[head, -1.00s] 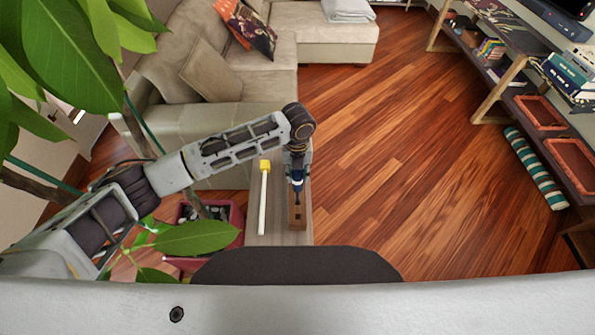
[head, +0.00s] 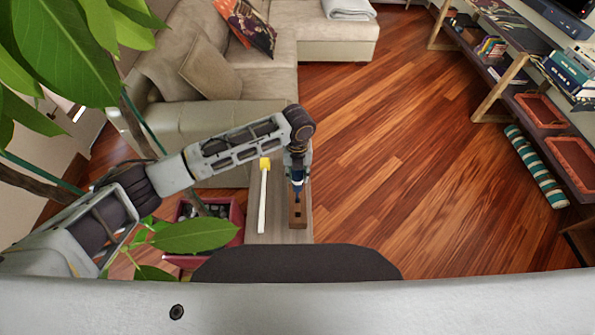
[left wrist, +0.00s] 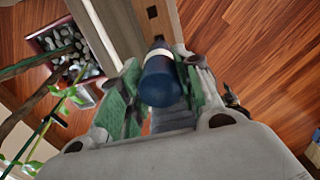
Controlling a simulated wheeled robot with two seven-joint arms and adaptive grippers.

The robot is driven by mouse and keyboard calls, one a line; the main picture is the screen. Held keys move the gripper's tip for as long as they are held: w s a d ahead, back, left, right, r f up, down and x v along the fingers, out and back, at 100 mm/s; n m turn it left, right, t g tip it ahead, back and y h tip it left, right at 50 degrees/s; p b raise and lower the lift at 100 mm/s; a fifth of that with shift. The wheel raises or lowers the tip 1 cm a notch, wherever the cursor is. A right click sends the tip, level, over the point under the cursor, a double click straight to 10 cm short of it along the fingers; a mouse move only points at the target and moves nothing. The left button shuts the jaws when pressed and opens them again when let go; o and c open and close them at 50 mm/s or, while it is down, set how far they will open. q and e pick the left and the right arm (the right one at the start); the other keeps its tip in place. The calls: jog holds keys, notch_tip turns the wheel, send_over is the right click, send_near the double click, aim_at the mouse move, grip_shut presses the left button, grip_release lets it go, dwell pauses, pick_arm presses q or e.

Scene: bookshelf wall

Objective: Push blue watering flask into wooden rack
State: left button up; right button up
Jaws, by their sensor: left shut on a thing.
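The blue watering flask (left wrist: 163,80) is held between the fingers of my left gripper (left wrist: 160,95) in the left wrist view. It is dark blue with a pale band. In the head view my left gripper (head: 297,172) points down over the wooden rack (head: 298,215), a narrow brown block with holes. The flask's lower end is at or just above the rack's far part; I cannot tell how deep it sits. The rack also shows at the top of the left wrist view (left wrist: 155,15). My right gripper is not in view.
A white stick with a yellow head (head: 263,195) lies left of the rack on the narrow grey bench (head: 280,235). A pink planter (head: 232,222) and big leaves are at left. The sofa (head: 200,125) is behind, the shelf (head: 500,80) at right.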

pick_arm(q)
jog(key=shift+f+b, duration=0.75)
jog(key=shift+f, duration=1.4)
dwell(0.6)
jog(key=o, duration=1.3)
jog(key=shift+s+d, duration=0.1)
jog(key=shift+c, duration=0.2)
jog(key=o, duration=0.4)
jog(key=shift+f, duration=0.1)
jog(key=shift+s, duration=0.1)
